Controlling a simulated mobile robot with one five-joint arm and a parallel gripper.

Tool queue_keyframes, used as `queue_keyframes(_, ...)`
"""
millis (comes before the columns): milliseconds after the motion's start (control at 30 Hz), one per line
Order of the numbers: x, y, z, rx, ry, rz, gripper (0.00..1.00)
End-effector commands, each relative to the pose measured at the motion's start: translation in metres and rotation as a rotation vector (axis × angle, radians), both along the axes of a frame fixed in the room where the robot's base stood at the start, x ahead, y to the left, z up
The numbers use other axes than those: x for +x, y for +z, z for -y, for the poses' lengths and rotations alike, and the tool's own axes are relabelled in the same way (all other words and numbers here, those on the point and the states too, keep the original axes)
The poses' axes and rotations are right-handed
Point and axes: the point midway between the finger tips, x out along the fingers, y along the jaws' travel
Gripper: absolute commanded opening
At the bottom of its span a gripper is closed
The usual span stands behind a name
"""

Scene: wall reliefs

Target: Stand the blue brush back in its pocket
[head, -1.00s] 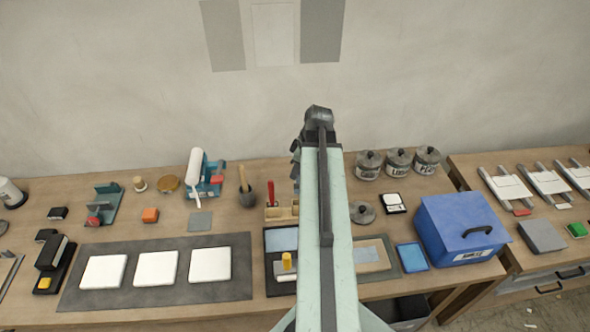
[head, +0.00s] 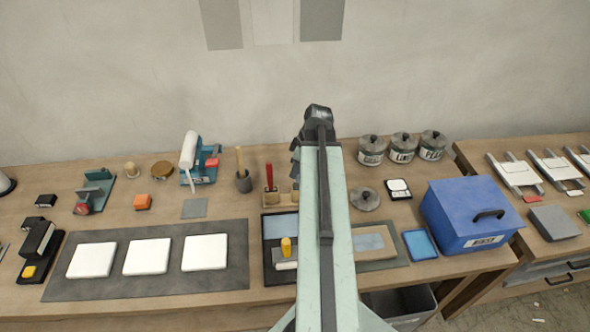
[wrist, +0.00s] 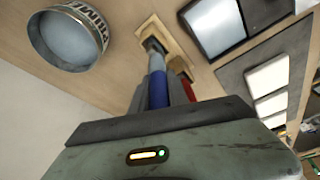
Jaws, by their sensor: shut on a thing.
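The blue brush (wrist: 157,90) shows in the wrist view, its blue handle at my gripper (wrist: 165,112) and its grey ferrule running to a dark end at the wooden holder (wrist: 172,42). My gripper is shut on the blue brush; its fingertips are mostly hidden. I cannot tell whether the brush's end is inside a pocket or just over it. A red brush (wrist: 188,88) stands beside it at the holder. In the head view, the red brush (head: 269,178) stands in the wooden holder (head: 271,200), while my arm hides the blue brush.
A labelled jar (wrist: 70,38) is near the holder in the wrist view. In the head view, a mortar with pestle (head: 243,182) stands left of the holder, and a dark tray (head: 268,272) lies in front. Lidded jars (head: 371,152) and a blue box (head: 468,222) stand right.

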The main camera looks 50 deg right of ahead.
Motion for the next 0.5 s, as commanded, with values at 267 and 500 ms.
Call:
queue_keyframes(267,0.0002,-0.0001,-0.0003,0.0,0.001,0.0,0.0)
queue_keyframes(500,0.0004,-0.0044,-0.0005,0.0,0.001,0.0,0.0)
